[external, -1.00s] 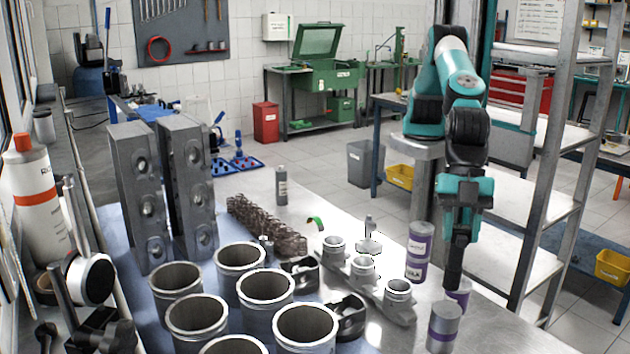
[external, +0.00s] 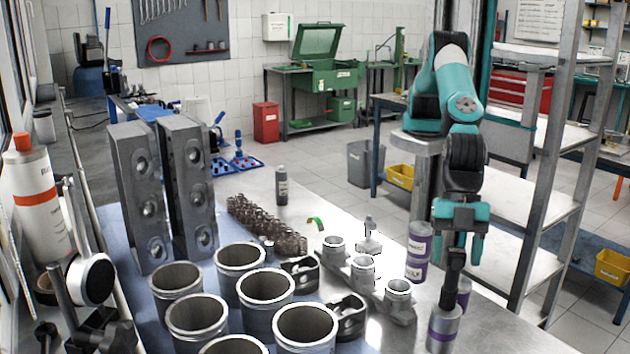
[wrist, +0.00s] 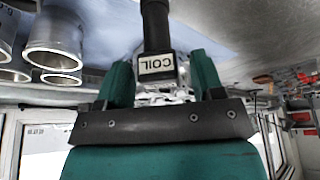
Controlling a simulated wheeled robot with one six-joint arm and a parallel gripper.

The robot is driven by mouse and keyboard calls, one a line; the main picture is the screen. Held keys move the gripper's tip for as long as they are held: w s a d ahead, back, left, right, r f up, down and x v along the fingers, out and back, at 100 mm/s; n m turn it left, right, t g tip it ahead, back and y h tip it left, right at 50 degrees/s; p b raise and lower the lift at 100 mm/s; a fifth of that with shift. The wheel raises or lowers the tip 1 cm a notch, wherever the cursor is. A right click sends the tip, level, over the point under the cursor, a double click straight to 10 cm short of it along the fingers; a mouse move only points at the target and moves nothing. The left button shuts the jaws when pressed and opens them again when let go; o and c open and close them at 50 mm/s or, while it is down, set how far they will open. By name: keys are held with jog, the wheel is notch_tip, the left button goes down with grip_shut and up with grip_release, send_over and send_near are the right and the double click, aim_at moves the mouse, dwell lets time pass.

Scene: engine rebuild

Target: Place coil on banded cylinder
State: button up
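My gripper (external: 457,240) is shut on the coil (external: 451,278), a dark stick-like part pointing down. In the wrist view the coil (wrist: 156,40) sits between the two green fingers and bears a white "COIL" label. In the external view its lower end overlaps the top of the front grey cylinder with a purple band (external: 444,333); I cannot tell whether they touch. A second banded cylinder (external: 464,290) stands just behind, partly hidden by the coil.
A metal part with several round ports (external: 362,270) lies left of the banded cylinders. Several open grey cylinder sleeves (external: 266,290) fill the left of the table. A metal shelf rack (external: 545,170) stands close on the right.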

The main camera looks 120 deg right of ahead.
jog(key=shift+s+d+r, duration=0.1)
jog(key=shift+r, duration=0.45)
jog(key=b+v, duration=0.3)
jog(key=v, duration=0.8)
jog(key=shift+b, duration=0.3)
jog(key=shift+d+r, duration=0.1)
jog(key=s+d+r+g, duration=0.1)
jog(key=s+d, duration=0.4)
jog(key=d, duration=0.3)
jog(key=s+d+r+m, duration=0.1)
jog(key=s+d, duration=0.3)
jog(key=d, duration=0.5)
jog(key=s+d+r+g, duration=0.1)
jog(key=s+d, duration=0.4)
jog(key=d, duration=0.3)
jog(key=s+d+f+m+g+y, duration=0.1)
jog(key=s+d, duration=0.3)
jog(key=s, duration=0.5)
jog(key=shift+s+d+f, duration=0.25)
jog(key=shift+s+f, duration=0.05)
jog(key=shift+f, duration=0.3)
